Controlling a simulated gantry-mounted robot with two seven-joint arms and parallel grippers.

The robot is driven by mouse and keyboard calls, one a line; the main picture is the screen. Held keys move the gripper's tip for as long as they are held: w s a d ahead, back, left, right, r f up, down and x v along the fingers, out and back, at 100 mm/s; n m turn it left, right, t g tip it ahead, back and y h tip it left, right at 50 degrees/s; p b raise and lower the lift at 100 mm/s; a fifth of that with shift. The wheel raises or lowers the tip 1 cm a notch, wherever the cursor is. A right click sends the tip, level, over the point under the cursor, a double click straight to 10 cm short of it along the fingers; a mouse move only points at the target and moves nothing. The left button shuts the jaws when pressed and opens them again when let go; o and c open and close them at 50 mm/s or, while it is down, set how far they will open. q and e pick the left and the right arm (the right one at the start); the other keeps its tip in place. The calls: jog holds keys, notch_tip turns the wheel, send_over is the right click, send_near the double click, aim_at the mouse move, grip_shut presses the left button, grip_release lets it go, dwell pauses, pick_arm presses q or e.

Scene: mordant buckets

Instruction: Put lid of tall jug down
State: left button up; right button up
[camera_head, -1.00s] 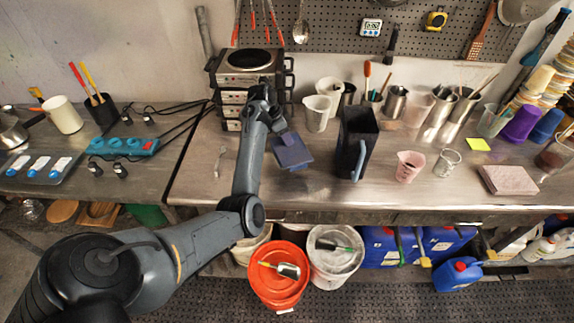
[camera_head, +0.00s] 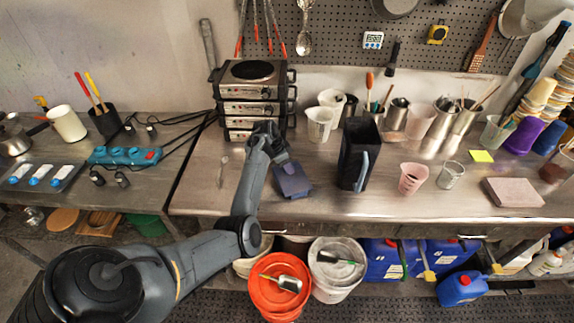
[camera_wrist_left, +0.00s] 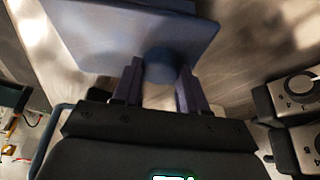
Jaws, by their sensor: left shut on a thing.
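The lid (camera_head: 293,181) is a flat, dark blue, square-like plate with a round knob. My left gripper (camera_head: 281,160) is shut on this knob, with the lid over the steel table, left of the tall jug. In the left wrist view the lid (camera_wrist_left: 125,32) fills the top, and the fingers (camera_wrist_left: 157,85) press both sides of the round knob (camera_wrist_left: 160,66). I cannot tell whether the lid touches the table. The tall jug (camera_head: 356,158) is black, upright and open at the top, with a blue handle. My right gripper is not in view.
Stacked hotplates (camera_head: 252,92) stand behind my left gripper. A white beaker (camera_head: 319,125) stands behind the lid, a pink cup (camera_head: 412,178) right of the jug. A spoon (camera_head: 222,170) lies to the left. The steel table (camera_head: 320,202) is clear in front of the lid.

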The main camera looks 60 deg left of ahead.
pick_arm(q)
jog(key=o, duration=1.1)
jog(key=shift+f, duration=0.1)
jog(key=shift+c, duration=0.2)
jog(key=d+p+v, duration=0.1)
jog(key=v, duration=1.1)
jog(key=s+d+f+g+y, duration=0.1)
jog(key=s+d+f, duration=0.15)
jog(key=d, duration=0.45)
jog(key=s+d+f+y, duration=0.2)
jog(key=d+f, duration=0.2)
jog(key=d, duration=0.3)
jog(key=s+d+f+g+y, duration=0.1)
jog(key=s+d+f, duration=0.2)
jog(key=d, duration=0.4)
jog(key=s+d+h, duration=0.1)
jog(key=s+d, duration=0.3)
jog(key=d, duration=0.3)
jog(key=s+d+h, duration=0.1)
jog(key=s+d, duration=0.3)
jog(key=d, duration=0.3)
jog(key=s+d+f+t+h, duration=0.1)
jog(key=s+d, duration=0.4)
jog(key=d, duration=0.3)
